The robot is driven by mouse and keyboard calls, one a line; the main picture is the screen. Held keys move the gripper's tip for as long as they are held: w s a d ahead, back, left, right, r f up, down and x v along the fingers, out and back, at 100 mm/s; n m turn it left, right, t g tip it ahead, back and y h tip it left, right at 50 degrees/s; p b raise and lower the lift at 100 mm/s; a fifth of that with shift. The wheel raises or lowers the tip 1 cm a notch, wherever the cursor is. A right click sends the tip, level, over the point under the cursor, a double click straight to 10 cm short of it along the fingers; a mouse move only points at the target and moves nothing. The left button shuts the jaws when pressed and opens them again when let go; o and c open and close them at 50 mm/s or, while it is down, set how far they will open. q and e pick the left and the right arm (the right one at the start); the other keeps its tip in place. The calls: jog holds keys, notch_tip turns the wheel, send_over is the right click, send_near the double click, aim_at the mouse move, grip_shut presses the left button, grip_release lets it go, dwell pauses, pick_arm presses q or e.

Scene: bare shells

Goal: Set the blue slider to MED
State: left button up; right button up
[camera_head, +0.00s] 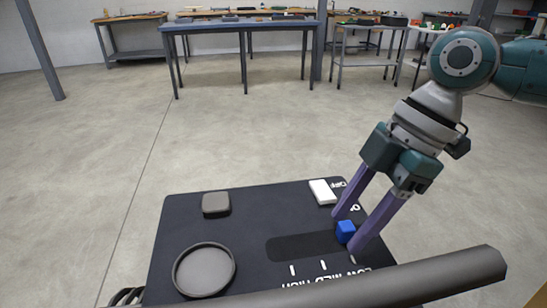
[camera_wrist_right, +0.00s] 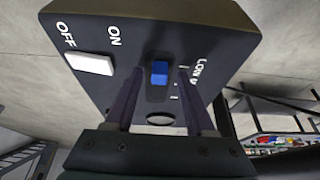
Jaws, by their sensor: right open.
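The blue slider (camera_head: 346,231) is a small cube at the right end of a dark slot (camera_head: 300,246) in a black panel (camera_head: 180,235). It stands by the LOW end of the LOW, MED, HIGH lettering, which reads upside down and is partly hidden in the head view. My right gripper (camera_head: 348,233) is open, with one purple finger on each side of the slider. In the right wrist view the slider (camera_wrist_right: 159,73) shows between the fingers, with visible gaps. My left gripper is not in view.
The panel also carries a white switch (camera_head: 322,192) near the right gripper, a dark square button (camera_head: 216,204) and a round dish-like part (camera_head: 204,270) at left. The slot is clear left of the slider. Workbenches (camera_head: 240,26) stand far back across open floor.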

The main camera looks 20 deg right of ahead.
jog(key=shift+a+f, duration=0.1)
jog(key=shift+f, duration=0.15)
grip_shut()
dwell(0.3)
dwell(0.9)
